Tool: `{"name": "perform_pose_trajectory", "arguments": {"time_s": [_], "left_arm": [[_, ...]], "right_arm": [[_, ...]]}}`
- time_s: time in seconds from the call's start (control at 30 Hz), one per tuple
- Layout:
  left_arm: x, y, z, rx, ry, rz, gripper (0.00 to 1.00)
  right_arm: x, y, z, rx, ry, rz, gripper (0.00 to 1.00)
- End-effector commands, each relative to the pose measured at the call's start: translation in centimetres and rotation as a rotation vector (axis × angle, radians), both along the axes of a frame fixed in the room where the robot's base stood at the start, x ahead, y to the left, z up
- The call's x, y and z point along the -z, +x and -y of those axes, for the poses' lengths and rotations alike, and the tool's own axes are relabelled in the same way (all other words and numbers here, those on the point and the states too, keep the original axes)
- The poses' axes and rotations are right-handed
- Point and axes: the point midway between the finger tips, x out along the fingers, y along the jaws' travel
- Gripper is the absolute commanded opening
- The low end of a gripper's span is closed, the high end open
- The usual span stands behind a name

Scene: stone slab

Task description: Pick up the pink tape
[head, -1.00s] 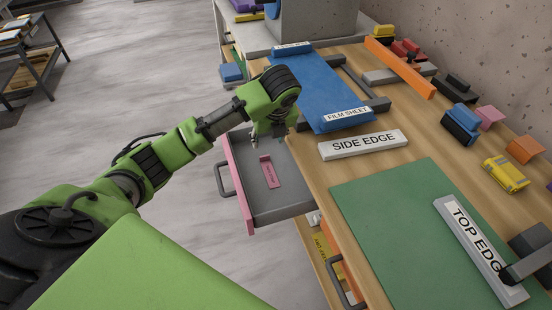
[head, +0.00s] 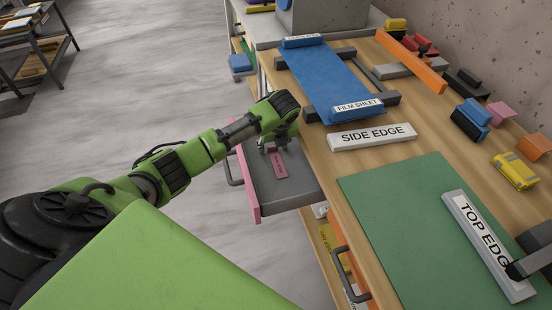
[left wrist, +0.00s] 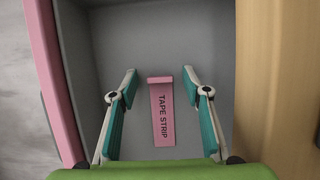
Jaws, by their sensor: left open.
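The pink tape (head: 279,163), a flat strip with a raised end, lies in an open grey drawer (head: 285,192) with a pink front. In the left wrist view the tape (left wrist: 162,118) reads "TAPE STRIP" and lies on the drawer floor (left wrist: 158,45). My left gripper (head: 272,143) is over the drawer at the tape's far end. In the left wrist view its open teal-padded fingers (left wrist: 160,82) stand either side of the tape, apart from it.
The drawer's walls surround my left gripper, with the wooden table edge (head: 322,172) to its right. On the table lie a blue film sheet (head: 335,85), a "SIDE EDGE" bar (head: 372,137), a green mat (head: 405,225) and a "TOP EDGE" bar (head: 488,245).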

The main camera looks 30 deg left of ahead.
Motion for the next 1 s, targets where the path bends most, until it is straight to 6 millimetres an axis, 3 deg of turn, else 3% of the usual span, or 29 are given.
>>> {"name": "perform_pose_trajectory", "arguments": {"time_s": [0.23, 0.37, 0.77, 1.0], "left_arm": [[0.2, 0.1, -0.1, 0.000, 0.000, 0.001, 0.44], [0.1, 0.1, -0.1, 0.000, 0.000, 0.001, 0.12], [-0.1, 0.1, -0.1, 0.000, 0.001, 0.002, 0.12], [-2.3, 0.2, -0.2, 0.000, 0.003, 0.006, 0.12]], "right_arm": [[0.1, -1.3, 0.0, 0.000, -0.001, -0.019, 0.00], [0.1, -1.3, 0.0, 0.001, -0.001, -0.018, 0.00], [0.1, -0.7, -0.3, 0.002, 0.003, -0.011, 0.00], [0.1, -0.7, -0.3, 0.002, 0.003, -0.009, 0.00]]}}
